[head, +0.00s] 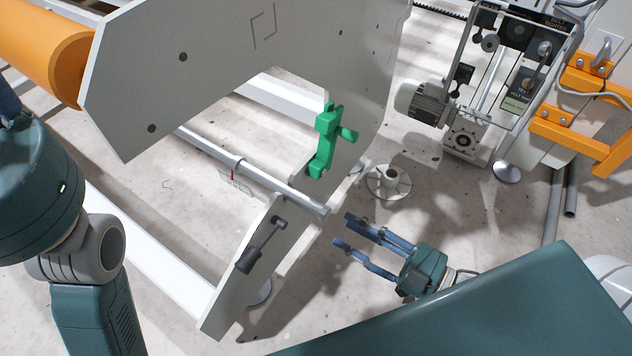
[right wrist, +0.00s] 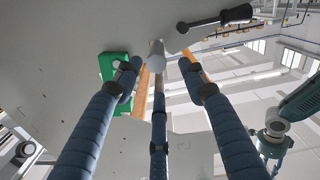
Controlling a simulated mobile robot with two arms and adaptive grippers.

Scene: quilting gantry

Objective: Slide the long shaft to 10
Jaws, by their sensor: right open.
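The long shaft (head: 285,190) is a grey rod in the head view. It runs from the upper left, past a collar, to a free end beside the lower side plate (head: 225,300). A small pale scale with a red mark (head: 234,176) sits by it; its numbers are too small to read. My right gripper (head: 342,229) is open and empty, just right of the free end. In the right wrist view the shaft's round end (right wrist: 156,56) shows between the spread blue fingertips, apparently not touched.
A green bracket (head: 325,140) is on the large grey plate (head: 230,50) above the shaft. A black-handled lever (head: 262,245) is on the lower plate. An orange roller (head: 45,50) is at upper left. A motor unit (head: 430,105) and orange rails (head: 580,130) stand at right.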

